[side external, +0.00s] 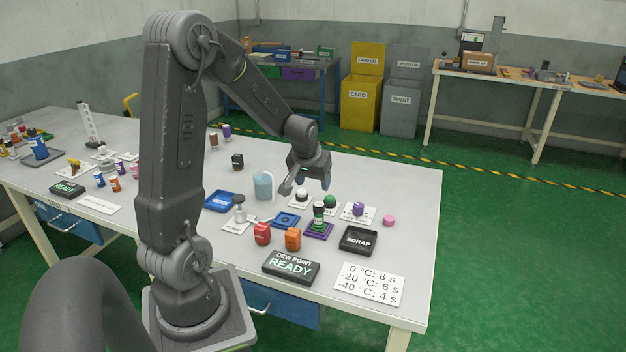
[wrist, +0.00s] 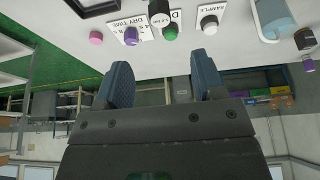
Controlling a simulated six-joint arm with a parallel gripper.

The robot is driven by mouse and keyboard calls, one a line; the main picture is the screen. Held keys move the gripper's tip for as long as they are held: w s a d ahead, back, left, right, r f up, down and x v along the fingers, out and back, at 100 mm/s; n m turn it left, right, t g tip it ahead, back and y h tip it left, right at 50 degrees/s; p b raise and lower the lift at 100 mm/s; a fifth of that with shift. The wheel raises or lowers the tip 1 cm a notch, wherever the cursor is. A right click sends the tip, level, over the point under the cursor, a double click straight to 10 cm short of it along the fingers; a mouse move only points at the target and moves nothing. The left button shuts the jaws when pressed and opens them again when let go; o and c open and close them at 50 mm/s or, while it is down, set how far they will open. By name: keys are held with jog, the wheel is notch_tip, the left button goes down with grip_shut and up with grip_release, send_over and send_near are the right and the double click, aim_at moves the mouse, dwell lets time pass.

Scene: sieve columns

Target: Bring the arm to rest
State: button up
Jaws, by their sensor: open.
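My gripper (side external: 306,186) hangs over the back middle of the grey table (side external: 400,190), above the small parts. Its two blue-padded fingers stand wide apart with nothing between them, as the wrist view (wrist: 163,75) also shows. The arm is raised and bent, reaching out from its base at the table's near edge.
A light blue jug (side external: 263,185) stands close left of the gripper. The table's far right is clear.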

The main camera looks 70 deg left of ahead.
jog(key=shift+r, duration=0.1)
jog(key=s+d+r+m+t+h, duration=0.1)
jog(key=d+r+m, duration=0.1)
jog(key=d+r, duration=0.35)
jog(key=s+d+r+m, duration=0.1)
jog(key=d+r+m, duration=0.15)
jog(key=d, duration=0.65)
jog(key=s+d+r+m+t+h, duration=0.1)
jog(key=s+d+r+m, duration=0.3)
jog(key=s+d, duration=0.7)
jog(key=shift+d+r+h, duration=0.6)
jog(key=shift+d+r, duration=0.1)
jog(key=shift+d, duration=0.1)
jog(key=shift+m, duration=0.25)
